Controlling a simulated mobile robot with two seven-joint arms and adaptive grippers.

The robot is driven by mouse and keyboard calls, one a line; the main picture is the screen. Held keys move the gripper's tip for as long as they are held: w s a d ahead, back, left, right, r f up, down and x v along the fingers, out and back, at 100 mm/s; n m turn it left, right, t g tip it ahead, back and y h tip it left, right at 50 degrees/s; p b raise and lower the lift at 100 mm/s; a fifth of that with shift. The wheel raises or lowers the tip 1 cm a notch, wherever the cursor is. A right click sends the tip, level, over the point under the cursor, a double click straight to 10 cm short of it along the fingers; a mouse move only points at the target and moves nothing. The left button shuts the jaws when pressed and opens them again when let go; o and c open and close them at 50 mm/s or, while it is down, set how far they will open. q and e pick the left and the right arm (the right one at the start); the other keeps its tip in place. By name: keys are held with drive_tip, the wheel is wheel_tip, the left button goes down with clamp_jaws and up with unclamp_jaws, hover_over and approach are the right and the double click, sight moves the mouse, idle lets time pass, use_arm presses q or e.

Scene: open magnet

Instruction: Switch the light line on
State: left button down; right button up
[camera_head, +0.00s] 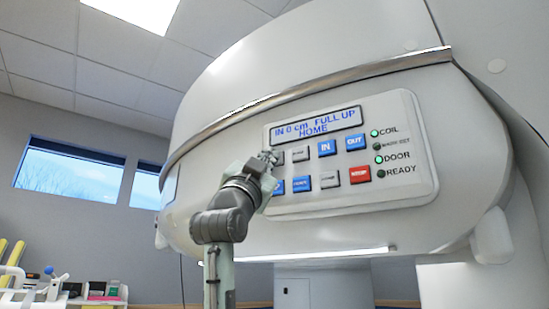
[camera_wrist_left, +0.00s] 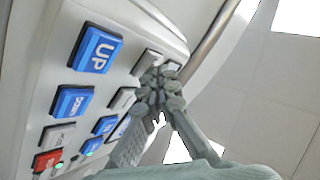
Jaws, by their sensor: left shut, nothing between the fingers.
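The control panel (camera_head: 407,122) is on the front of the large white machine. Its display (camera_head: 318,124) reads "IN 0 cm FULL UP HOME". My left gripper (camera_head: 270,156) is shut and empty at the panel's upper left, over a button there. In the left wrist view the fingertips (camera_wrist_left: 160,88) are together beside small grey buttons (camera_wrist_left: 147,63). I cannot tell whether they touch one. The gripper hides part of the left buttons, and the grey labels are too small to read. My right gripper is not in view.
The panel also has a blue IN button (camera_head: 327,148), a blue OUT button (camera_head: 355,142) and a red button (camera_head: 360,174). COIL (camera_head: 375,133) and DOOR (camera_head: 378,160) lamps glow green. A bright white strip (camera_head: 300,255) runs below. A metal rail (camera_head: 320,88) curves above the panel.

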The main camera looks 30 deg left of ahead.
use_arm(q)
drive_tip(key=shift+w, duration=0.3)
drive_tip(key=shift+s, duration=0.2)
idle(0.3)
drive_tip(key=shift+s, duration=0.75)
drive_tip(key=shift+s+d+b, duration=0.15)
drive_tip(key=shift+s+b, duration=0.2)
drive_tip(key=shift+s, duration=2.15)
